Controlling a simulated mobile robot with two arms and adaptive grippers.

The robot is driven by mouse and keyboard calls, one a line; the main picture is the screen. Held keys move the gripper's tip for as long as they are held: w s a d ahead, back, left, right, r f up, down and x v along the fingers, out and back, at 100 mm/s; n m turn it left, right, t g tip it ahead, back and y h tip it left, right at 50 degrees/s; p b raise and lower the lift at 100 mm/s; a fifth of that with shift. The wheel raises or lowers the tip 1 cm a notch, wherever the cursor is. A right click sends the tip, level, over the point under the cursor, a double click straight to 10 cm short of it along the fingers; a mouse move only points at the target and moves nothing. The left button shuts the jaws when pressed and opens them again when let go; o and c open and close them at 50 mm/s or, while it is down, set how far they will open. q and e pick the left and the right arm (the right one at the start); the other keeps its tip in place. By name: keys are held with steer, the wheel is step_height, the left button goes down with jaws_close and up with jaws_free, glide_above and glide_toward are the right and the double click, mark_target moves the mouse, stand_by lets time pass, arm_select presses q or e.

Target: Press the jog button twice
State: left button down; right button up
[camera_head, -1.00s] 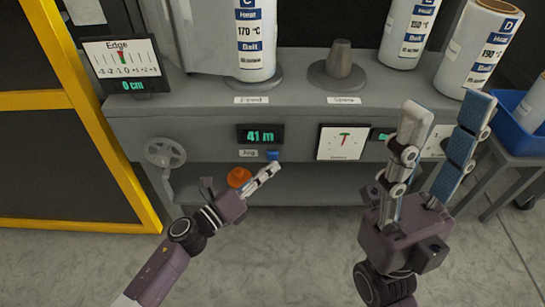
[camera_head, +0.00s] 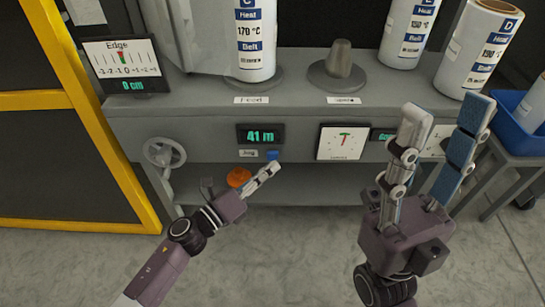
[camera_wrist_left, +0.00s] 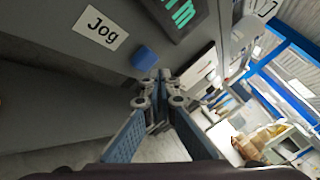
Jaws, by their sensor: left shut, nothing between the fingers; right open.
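The blue jog button (camera_head: 272,155) sits on the grey machine's front, right of the "Jog" label (camera_head: 248,153). In the left wrist view the blue button (camera_wrist_left: 144,58) and the "Jog" label (camera_wrist_left: 101,33) show clearly. My left gripper (camera_head: 275,168) is shut and empty, its fingertips just below the button in the head view. In the left wrist view the left fingertips (camera_wrist_left: 158,75) are close to the button's lower right; I cannot tell whether they touch. My right gripper (camera_head: 449,108) is open and empty, in front of the machine's right part.
A display reading 41 m (camera_head: 261,134) is above the button. An orange knob (camera_head: 238,177) is just left of my left fingers. A handwheel (camera_head: 164,152) is further left. A tension gauge (camera_head: 342,142) is to the right. Rolls such as roll C (camera_head: 256,45) stand on top.

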arm_select(q)
steer(key=shift+w, duration=0.35)
steer(key=shift+w, duration=0.5)
stand_by(0.6)
steer(key=shift+s, duration=0.9)
